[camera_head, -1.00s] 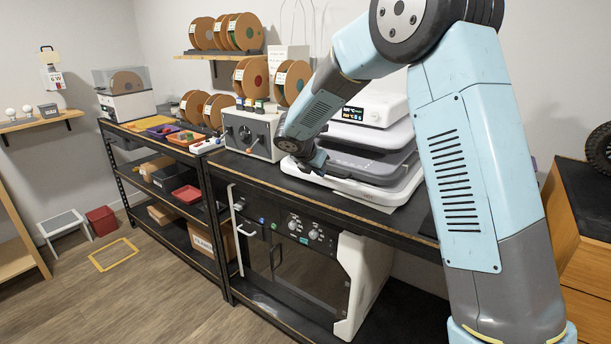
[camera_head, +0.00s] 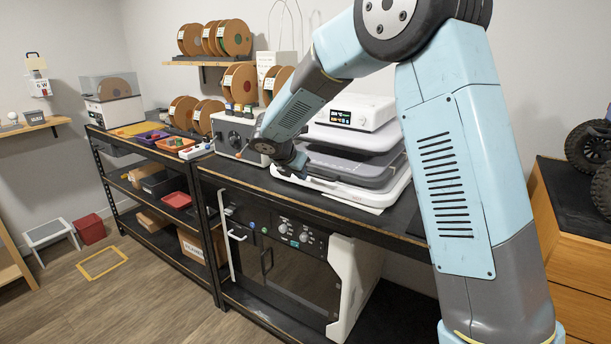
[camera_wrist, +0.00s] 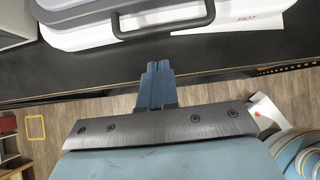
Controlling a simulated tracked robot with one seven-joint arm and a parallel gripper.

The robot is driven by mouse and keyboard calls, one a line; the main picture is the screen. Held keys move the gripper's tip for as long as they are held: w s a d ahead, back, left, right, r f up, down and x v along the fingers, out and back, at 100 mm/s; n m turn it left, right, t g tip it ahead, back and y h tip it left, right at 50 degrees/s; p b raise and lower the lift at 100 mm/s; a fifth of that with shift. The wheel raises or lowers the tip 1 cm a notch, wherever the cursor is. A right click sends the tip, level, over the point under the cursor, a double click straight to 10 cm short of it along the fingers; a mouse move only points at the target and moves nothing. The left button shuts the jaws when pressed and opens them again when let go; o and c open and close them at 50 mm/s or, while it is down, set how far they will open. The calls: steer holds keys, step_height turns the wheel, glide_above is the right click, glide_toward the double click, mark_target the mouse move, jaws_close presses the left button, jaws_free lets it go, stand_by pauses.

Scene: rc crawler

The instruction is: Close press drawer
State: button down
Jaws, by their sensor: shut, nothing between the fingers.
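The press (camera_head: 356,114) is a white and grey machine with a lit display, standing on the black bench top. Its white drawer (camera_head: 374,198) sits low and juts out in front of the grey upper part. In the wrist view the white drawer front (camera_wrist: 90,37) runs across the top, with a dark handle (camera_wrist: 165,29) and a "HOT" label. My gripper (camera_wrist: 156,64) is shut and empty, its fingertips pointing at the drawer front just below the handle in that view. In the head view my gripper (camera_head: 302,170) is at the drawer's front left; whether it touches is unclear.
A grey-white box machine (camera_head: 236,133) stands left of the press, with filament spools (camera_head: 240,82) behind it. The bench front edge (camera_head: 320,214) runs below the drawer. A dark-fronted cabinet (camera_head: 300,270) sits underneath. A wooden drawer unit (camera_head: 565,255) stands at the right.

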steer(key=v, duration=0.9)
steer(key=s+d+r+m+g+y, duration=0.1)
steer(key=s+d+r+m, duration=0.3)
steer(key=s+d+m, duration=0.4)
steer(key=s+d+r+m+g, duration=0.1)
steer(key=s+d+r+m, duration=0.4)
steer(key=d, duration=0.6)
steer(key=s+d+f+m+y, duration=0.1)
steer(key=s+d+m, duration=0.3)
steer(key=s+m, duration=0.4)
steer(key=s+d+f+m+y, duration=0.2)
steer(key=s+d+m, duration=0.2)
steer(key=s+m, duration=0.4)
steer(key=shift+s+d+t, duration=0.35)
steer(key=shift+s+t, duration=0.05)
steer(key=shift+s, duration=2.7)
steer(key=shift+s, duration=0.1)
